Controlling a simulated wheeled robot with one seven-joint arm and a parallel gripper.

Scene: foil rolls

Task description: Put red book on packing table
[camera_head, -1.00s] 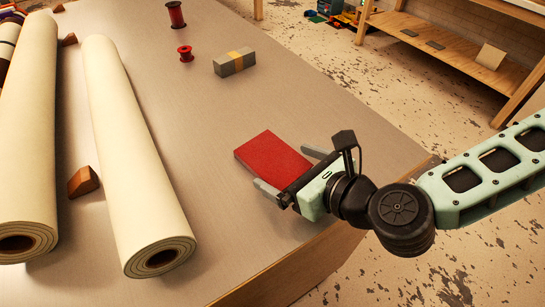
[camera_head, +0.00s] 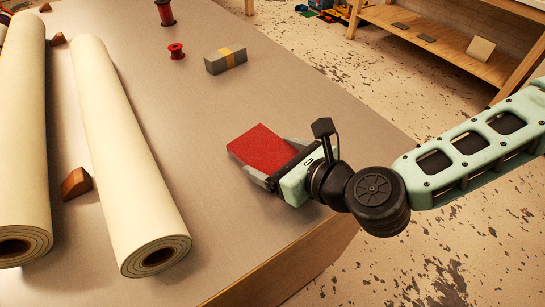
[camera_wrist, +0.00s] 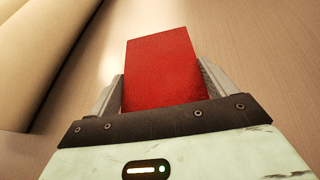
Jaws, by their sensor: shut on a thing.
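The red book (camera_head: 262,148) is at the right front part of the packing table (camera_head: 225,195). My gripper (camera_head: 272,160) is shut on its near end, with one finger along each side. In the wrist view the red book (camera_wrist: 163,68) sticks out ahead from between the two fingers (camera_wrist: 165,85). The book looks slightly tilted in the head view. I cannot tell whether its underside touches the table top.
Two long cream rolls (camera_head: 125,150) lie on the left of the table, with a brown wedge (camera_head: 76,184) between them. A grey block with a yellow band (camera_head: 226,61) and red spools (camera_head: 176,51) are farther back. A wooden shelf (camera_head: 440,45) stands beyond the table.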

